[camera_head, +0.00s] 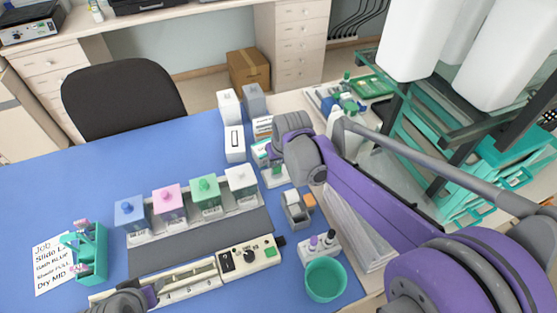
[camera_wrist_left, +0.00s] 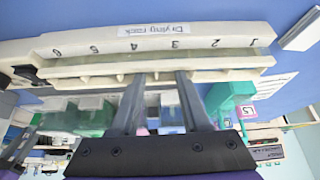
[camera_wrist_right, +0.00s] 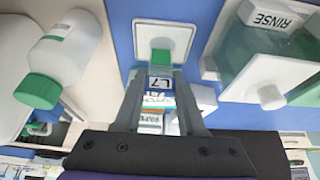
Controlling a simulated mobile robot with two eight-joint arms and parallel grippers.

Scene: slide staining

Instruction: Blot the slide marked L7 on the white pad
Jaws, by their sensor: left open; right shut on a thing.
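My right gripper (camera_wrist_right: 160,115) is shut on the slide marked L7 (camera_wrist_right: 160,83), whose label shows between the fingers. A green patch (camera_wrist_right: 161,57) shows beyond the label, in front of the white pad (camera_wrist_right: 180,35); I cannot tell whether the slide touches the pad. The white pad also shows in the head view (camera_head: 276,180), beneath my right gripper, whose fingertips are mostly hidden by the wrist. My left gripper (camera_wrist_left: 160,82) is open and empty, in front of the cream drying rack (camera_wrist_left: 105,48) with numbered slots.
Four lidded staining jars, blue (camera_head: 130,213), pink (camera_head: 170,203), green (camera_head: 206,194) and white (camera_head: 242,183), stand in a row. A teal slide holder (camera_head: 92,252) is at left. A teal cup (camera_head: 326,280) stands at front right.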

